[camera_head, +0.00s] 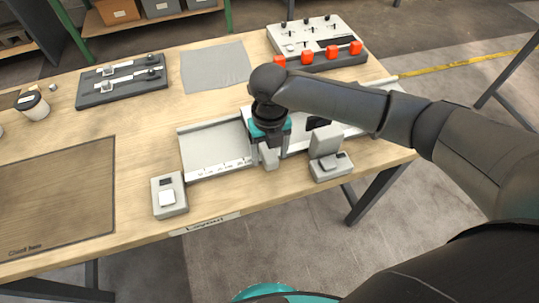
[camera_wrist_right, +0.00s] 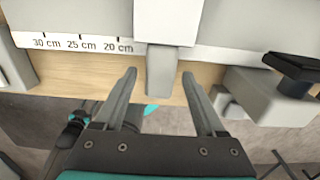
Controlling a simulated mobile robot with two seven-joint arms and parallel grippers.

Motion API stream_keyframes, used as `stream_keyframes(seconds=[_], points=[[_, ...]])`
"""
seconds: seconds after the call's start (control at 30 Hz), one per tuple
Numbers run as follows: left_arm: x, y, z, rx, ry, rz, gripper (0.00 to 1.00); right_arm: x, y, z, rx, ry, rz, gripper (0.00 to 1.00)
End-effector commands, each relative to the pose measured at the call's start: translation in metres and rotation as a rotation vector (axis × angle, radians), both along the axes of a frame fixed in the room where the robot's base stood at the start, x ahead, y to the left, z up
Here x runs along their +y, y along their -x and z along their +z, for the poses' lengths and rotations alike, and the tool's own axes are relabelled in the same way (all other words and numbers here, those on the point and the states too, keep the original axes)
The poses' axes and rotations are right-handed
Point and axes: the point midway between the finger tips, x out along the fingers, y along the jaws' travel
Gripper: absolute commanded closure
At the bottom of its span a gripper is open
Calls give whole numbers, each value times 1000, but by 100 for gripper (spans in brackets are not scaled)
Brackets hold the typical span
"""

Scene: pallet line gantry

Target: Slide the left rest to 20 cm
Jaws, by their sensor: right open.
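The grey gauge (camera_head: 215,168) lies along the table's front edge, with a printed cm scale on its front strip. The scale shows in the right wrist view (camera_wrist_right: 80,44), with 30, 25 and 20 cm legible. A light grey rest (camera_wrist_right: 168,20), which looks like the left rest, stands just right of the 20 cm mark and may cover part of the scale. Its grey front tab (camera_wrist_right: 160,80) hangs down between my fingers. My right gripper (camera_wrist_right: 160,75) is open, one finger each side of the tab, with visible gaps. My left gripper is out of view.
A grey device with a raised plate (camera_head: 325,155) stands close to the right of my gripper. A small box with a white button (camera_head: 169,196) sits left of the gauge. A panel with red knobs (camera_head: 318,50) and a slider board (camera_head: 122,80) are farther back.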

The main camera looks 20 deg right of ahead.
Motion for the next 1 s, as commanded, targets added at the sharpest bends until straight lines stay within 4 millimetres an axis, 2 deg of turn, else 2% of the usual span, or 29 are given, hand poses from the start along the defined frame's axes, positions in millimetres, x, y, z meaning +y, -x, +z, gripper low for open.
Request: stream_keyframes(seconds=[0.1, 0.37, 1.0], points=[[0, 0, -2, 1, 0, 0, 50, 0, 0, -7, 0, 0, 0, 28], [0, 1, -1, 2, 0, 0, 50, 0, 0, -7, 0, 0, 0, 28], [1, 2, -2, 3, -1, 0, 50, 0, 0, -6, -1, 0, 0, 98]])
